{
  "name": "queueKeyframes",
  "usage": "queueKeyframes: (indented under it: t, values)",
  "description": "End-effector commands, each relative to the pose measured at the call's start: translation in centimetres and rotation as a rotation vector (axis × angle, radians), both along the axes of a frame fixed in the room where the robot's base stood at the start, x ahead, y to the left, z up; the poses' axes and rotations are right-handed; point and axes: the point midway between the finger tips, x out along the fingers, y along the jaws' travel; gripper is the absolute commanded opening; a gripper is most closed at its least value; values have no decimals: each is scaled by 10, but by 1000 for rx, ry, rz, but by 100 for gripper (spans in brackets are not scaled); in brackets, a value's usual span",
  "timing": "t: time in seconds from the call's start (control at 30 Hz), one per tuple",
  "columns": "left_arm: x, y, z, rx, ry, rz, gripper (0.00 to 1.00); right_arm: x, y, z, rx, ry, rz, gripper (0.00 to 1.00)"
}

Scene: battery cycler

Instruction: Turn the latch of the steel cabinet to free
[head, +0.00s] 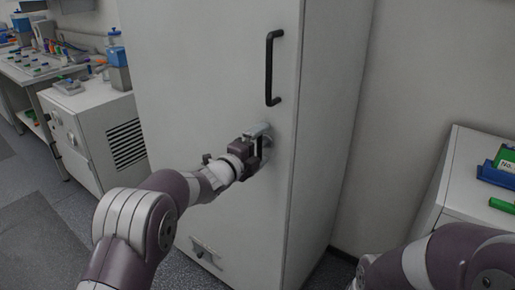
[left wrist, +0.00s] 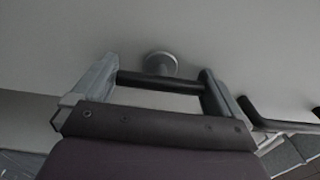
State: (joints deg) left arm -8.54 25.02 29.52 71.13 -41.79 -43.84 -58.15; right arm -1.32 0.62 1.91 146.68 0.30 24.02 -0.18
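The steel cabinet (head: 205,70) is tall and pale, with its door shut. The latch shows in the left wrist view as a dark bar (left wrist: 160,82) in front of a round grey mount (left wrist: 161,64). My left gripper (head: 260,147) is at the latch, below the door handle, with one finger above the other. In the left wrist view my left gripper's fingers (left wrist: 160,85) are wide apart, one at each end of the bar. I cannot tell whether they touch it. The gripper hides much of the latch in the head view. My right gripper is out of view.
A black vertical door handle (head: 270,68) is above the latch; it also shows in the left wrist view (left wrist: 280,124). A vented white unit (head: 95,135) stands left of the cabinet. A white-topped counter (head: 484,150) with blue and green items is at right.

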Motion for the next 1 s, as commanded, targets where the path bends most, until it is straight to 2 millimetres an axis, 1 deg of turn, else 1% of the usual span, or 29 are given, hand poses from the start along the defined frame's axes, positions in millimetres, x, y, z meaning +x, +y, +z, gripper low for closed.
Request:
queueKeyframes:
  t: [0.07, 0.17, 0.27, 0.5, 0.6, 0.77, 1.0]
  values:
    - [-3, 3, 0, 0, 0, 1, 100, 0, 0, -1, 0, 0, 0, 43]
    - [-13, 10, 0, -1, 0, 1, 100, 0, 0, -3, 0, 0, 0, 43]
    - [-29, 23, 0, -1, 0, 3, 100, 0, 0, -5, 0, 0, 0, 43]
    - [-77, 57, 0, 1, -1, 2, 100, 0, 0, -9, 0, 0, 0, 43]
    - [-92, 67, 0, 1, -1, 2, 100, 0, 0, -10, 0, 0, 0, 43]
    - [-102, 74, 0, 1, 0, 0, 100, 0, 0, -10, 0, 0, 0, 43]
    - [-103, 74, 0, 1, 0, -1, 100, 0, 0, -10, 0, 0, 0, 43]
